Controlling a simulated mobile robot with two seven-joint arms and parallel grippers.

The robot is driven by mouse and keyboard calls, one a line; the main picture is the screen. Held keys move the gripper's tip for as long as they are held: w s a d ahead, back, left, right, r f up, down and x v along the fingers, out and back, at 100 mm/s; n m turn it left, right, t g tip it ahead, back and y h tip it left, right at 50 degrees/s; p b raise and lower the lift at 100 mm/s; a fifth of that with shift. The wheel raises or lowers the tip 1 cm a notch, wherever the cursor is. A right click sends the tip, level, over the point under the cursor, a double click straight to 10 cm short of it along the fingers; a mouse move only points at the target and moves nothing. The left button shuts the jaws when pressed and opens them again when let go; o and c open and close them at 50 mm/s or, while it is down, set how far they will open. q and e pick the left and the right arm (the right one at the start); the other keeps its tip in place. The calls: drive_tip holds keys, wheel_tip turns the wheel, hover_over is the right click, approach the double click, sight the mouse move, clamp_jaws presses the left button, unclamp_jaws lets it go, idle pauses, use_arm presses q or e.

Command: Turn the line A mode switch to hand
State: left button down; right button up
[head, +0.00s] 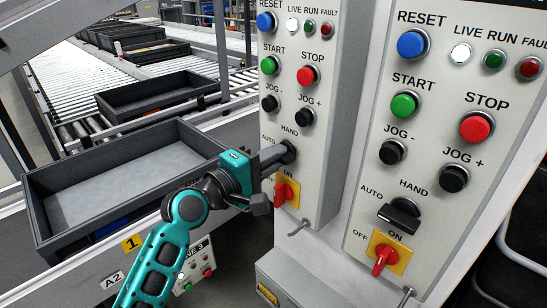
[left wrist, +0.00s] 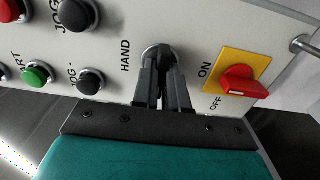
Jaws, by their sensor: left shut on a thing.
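Two grey control panels stand side by side in the head view, a left panel (head: 325,130) and a right panel (head: 470,150); no line name is readable on either. The left panel's black mode switch (left wrist: 160,52) sits under the HAND label, with AUTO to its left. My left gripper (head: 283,155) is shut on this switch; in the left wrist view its fingers (left wrist: 163,80) straddle the knob. The fingers mostly hide the knob, so I cannot tell exactly where it points. The right panel's mode switch (head: 399,216) is free. My right gripper is out of view.
A red ON/OFF switch on a yellow plate (head: 290,187) sits just below my gripper. Black JOG buttons (head: 269,103) are above. A grey tray (head: 100,190) lies on the conveyor at left. A second red switch (head: 386,257) is on the right panel.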

use_arm(q)
drive_tip(key=shift+m, duration=9)
drive_tip(key=c, duration=1.2)
unclamp_jaws()
drive_tip(key=shift+d, duration=0.1)
drive_tip(key=shift+o, duration=0.2)
